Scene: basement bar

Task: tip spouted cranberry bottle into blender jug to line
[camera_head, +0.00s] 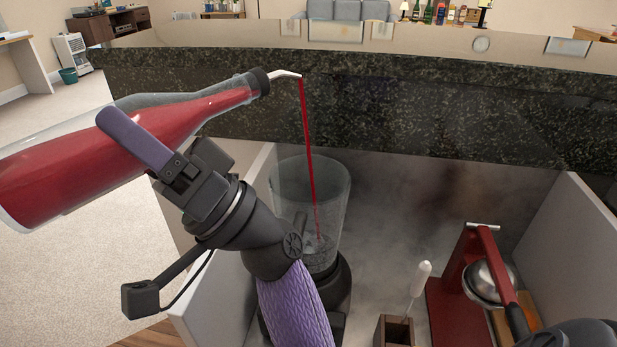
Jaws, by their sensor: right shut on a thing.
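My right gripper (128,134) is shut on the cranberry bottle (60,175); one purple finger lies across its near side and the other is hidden. The clear bottle, full of red juice, is tilted with its neck up to the right. Its metal spout (286,74) points right, above the blender jug (335,190). A thin red stream (308,135) falls from the spout into the jug. The clear jug stands upright on a dark base (338,290), partly behind my wrist. Little red shows at its bottom; I cannot make out a line or level. My left gripper is not in view.
A pale well wall (570,225) stands on the right, and a dark speckled counter (450,110) runs behind. A red press (455,275) with a metal bowl is at lower right. A white-handled tool (420,278) stands in a small wooden box (393,330).

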